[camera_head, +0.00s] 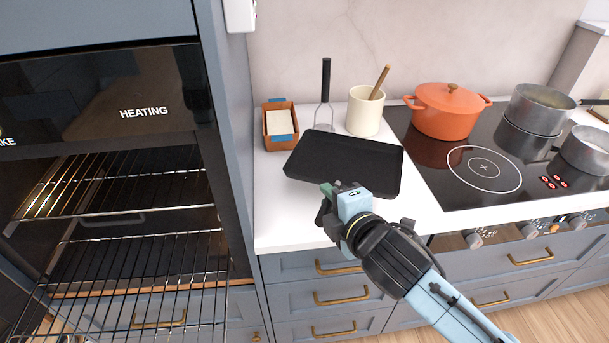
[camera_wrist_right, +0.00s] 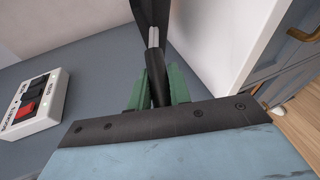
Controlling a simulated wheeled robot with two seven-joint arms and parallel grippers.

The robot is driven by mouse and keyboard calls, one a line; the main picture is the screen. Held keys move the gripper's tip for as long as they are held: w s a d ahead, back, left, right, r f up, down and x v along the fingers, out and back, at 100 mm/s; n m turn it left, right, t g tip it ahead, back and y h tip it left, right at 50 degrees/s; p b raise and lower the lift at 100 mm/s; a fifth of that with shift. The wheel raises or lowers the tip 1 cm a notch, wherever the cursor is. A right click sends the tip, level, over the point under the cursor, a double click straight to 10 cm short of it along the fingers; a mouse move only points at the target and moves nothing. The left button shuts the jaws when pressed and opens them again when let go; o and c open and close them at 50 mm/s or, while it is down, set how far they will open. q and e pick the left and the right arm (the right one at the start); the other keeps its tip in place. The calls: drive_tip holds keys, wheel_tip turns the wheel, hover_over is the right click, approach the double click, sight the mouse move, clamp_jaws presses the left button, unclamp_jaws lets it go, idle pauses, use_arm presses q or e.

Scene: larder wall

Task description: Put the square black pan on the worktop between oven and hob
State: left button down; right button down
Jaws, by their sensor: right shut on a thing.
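The square black pan (camera_head: 345,155) is over the white worktop (camera_head: 275,225), between the oven (camera_head: 95,120) and the black hob (camera_head: 450,190). My right gripper (camera_head: 328,192) is at the pan's near edge. In the right wrist view its green fingers (camera_wrist_right: 157,90) are shut on a dark part of the pan (camera_wrist_right: 153,20). The pan looks slightly tilted in the head view, and I cannot tell whether it touches the worktop. My left gripper is in neither view.
Behind the pan stand a small wooden box (camera_head: 280,126), a black-handled utensil (camera_head: 325,95) and a cream crock (camera_head: 364,112). An orange pot (camera_head: 447,112) and grey pots (camera_head: 537,108) stand on the hob. Oven racks (camera_head: 130,285) show at left. Free worktop lies left of the gripper.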

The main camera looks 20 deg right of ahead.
drive_tip(key=shift+w+n+y, duration=0.5)
drive_tip(key=shift+y, duration=0.1)
drive_tip(key=shift+w+d+n+y+p, duration=0.25)
drive_tip(key=shift+d+n+y+p, duration=0.05)
drive_tip(key=shift+n+y+p, duration=0.2)
drive_tip(key=d+n+y, duration=0.1)
drive_tip(key=d, duration=0.1)
drive_tip(key=w+d+r+n+g+y+p, duration=0.1)
drive_tip(key=d, duration=0.1)
drive_tip(key=d+n+y+p, duration=0.1)
drive_tip(key=d+y, duration=0.1)
drive_tip(key=d, duration=0.1)
drive_tip(key=shift+w+d+r+g, duration=0.1)
drive_tip(key=shift+w+r+g, duration=0.15)
drive_tip(key=shift+g, duration=0.15)
wheel_tip(320, 180, down, 10)
drive_tip(key=shift+r+b, duration=0.2)
drive_tip(key=shift+b, duration=0.45)
drive_tip(key=shift+f, duration=0.15)
drive_tip(key=c, duration=1.3)
unclamp_jaws()
